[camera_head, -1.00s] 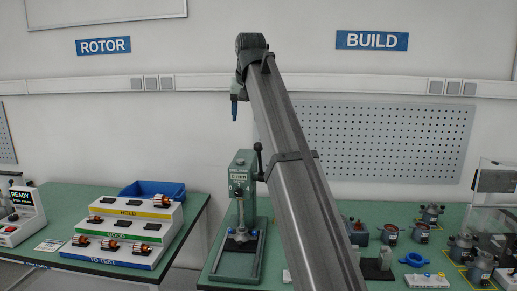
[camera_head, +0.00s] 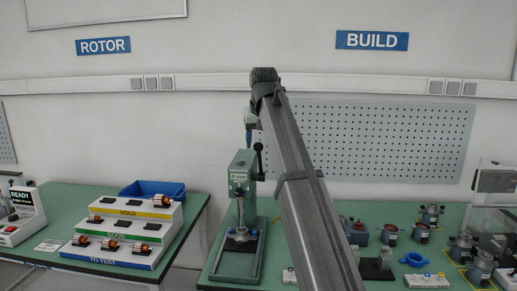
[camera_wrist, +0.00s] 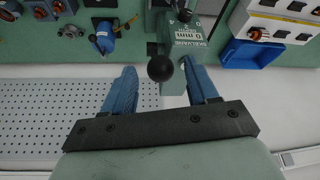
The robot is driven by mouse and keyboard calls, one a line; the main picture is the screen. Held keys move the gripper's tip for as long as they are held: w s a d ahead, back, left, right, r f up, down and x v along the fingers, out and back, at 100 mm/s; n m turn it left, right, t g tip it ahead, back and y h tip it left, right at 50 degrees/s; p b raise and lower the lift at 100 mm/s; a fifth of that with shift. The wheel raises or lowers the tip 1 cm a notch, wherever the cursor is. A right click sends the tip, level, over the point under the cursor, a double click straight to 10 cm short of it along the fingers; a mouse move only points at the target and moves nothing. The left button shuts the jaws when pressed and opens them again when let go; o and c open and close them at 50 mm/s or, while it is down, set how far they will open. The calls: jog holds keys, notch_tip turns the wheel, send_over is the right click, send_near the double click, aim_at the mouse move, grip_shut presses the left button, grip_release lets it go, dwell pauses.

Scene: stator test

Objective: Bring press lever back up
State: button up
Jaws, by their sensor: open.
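The green arbor press (camera_head: 240,190) stands on the bench, with a metal part under its ram. In the wrist view the knob (camera_wrist: 160,68) shows between the two blue fingers of my gripper (camera_wrist: 159,72). The fingers are apart and a gap shows on each side of the knob; I cannot tell how far it is in depth. In the head view my gripper (camera_head: 248,142) points down close to the knob, just above the press. The lever's lower part is partly hidden by the press and arm.
A tiered rotor rack (camera_head: 130,228) and a blue bin (camera_head: 152,189) stand on the left bench. Several motor parts, a blue ring (camera_head: 414,260) and a white tray (camera_head: 427,281) lie on the right bench. A pegboard (camera_head: 390,140) hangs behind.

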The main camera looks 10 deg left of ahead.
aim_at(259, 143)
jog(key=shift+x, duration=1.6)
grip_shut()
